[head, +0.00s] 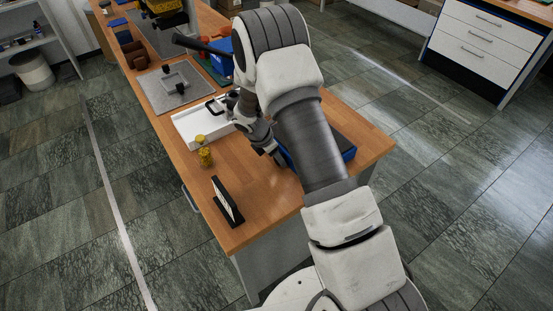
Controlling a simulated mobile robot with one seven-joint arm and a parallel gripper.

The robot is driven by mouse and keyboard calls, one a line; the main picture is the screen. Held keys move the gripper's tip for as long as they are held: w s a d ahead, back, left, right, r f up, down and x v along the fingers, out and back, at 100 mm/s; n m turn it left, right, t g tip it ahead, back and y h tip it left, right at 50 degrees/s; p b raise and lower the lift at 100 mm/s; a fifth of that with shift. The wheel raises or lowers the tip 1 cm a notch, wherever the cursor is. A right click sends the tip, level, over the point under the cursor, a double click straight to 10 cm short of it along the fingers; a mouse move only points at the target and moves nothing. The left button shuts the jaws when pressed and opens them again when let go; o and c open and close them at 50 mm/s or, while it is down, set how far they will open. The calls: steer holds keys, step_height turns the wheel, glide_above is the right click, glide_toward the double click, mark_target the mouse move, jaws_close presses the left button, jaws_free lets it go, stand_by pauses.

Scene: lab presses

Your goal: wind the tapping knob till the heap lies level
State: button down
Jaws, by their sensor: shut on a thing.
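My gripper (272,152) points down over the wooden bench, beside the right end of a white tray (187,130). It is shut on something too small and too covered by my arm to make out. A dark, blue-edged box (347,152) lies just right of the gripper, partly hidden behind my forearm. I cannot make out the tapping knob or the heap. A small yellow-capped jar (204,154) with yellow contents stands at the tray's front edge.
A black stand with a pale card (227,201) stands near the bench's front edge. A grey plate with a small fixture (170,92), brown boxes (135,54) and a blue box (221,58) are farther back.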

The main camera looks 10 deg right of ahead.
steer(key=shift+f+t+y+b, duration=0.2)
steer(key=shift+t+b, duration=0.3)
steer(key=shift+b, duration=0.85)
steer(key=shift+f+t+y+b, duration=0.15)
steer(key=shift+t+b, duration=0.35)
steer(key=shift+b, duration=0.8)
steer(key=b, duration=0.3)
steer(key=shift+s+d+r+m+t+y, duration=0.1)
steer(key=shift+r+m+t+y, duration=0.05)
steer(key=shift+m+t+y, duration=0.2)
steer(key=shift+s+r+b, duration=0.1)
steer(key=shift+r+b, duration=0.15)
steer(key=shift+b, duration=0.2)
steer(key=shift+c, duration=1.6)
jaws_free()
steer(key=p+v, duration=0.3)
steer(key=v, duration=1.4)
steer(key=shift+s, duration=0.3)
